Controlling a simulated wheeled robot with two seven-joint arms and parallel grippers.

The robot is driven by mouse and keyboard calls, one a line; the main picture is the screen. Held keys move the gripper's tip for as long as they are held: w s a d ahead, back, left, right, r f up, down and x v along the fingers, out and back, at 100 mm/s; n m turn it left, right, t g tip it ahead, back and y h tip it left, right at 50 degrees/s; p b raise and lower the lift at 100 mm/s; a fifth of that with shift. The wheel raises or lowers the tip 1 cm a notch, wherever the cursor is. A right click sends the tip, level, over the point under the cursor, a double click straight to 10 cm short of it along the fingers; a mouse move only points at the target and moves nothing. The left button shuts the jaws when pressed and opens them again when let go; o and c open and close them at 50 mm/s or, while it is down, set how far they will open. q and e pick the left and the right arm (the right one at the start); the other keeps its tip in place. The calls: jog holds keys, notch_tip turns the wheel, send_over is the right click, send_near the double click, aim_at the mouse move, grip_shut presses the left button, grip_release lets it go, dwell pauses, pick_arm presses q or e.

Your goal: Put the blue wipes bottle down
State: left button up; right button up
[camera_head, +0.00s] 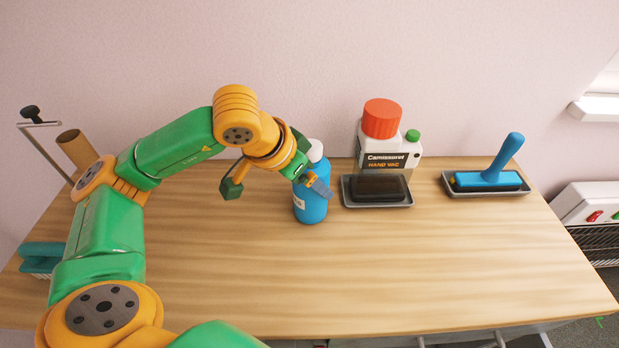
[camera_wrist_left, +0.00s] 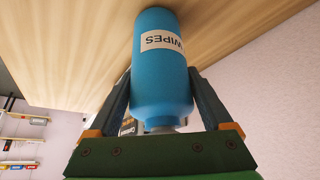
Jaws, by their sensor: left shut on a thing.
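The blue wipes bottle (camera_head: 312,205) has a white cap and stands upright on the wooden table (camera_head: 260,270) near its back middle, or just above it; I cannot tell whether its base touches. My left gripper (camera_head: 312,183) reaches it from the left and is shut around its upper part. In the left wrist view the bottle (camera_wrist_left: 160,70) sits between both fingers (camera_wrist_left: 160,105), with its WIPES label in sight. The right gripper is not in view.
Right of the bottle are a white hand vac bottle (camera_head: 388,150) with a red cap, a black item on a grey tray (camera_head: 378,204), and a blue-handled tool (camera_head: 495,172) on another tray. A teal brush (camera_head: 40,256) lies at the left edge. The table's front middle is clear.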

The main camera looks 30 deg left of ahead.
pick_arm(q)
jog(key=shift+f, duration=0.1)
jog(key=shift+f, duration=0.1)
jog(key=o, duration=1.5)
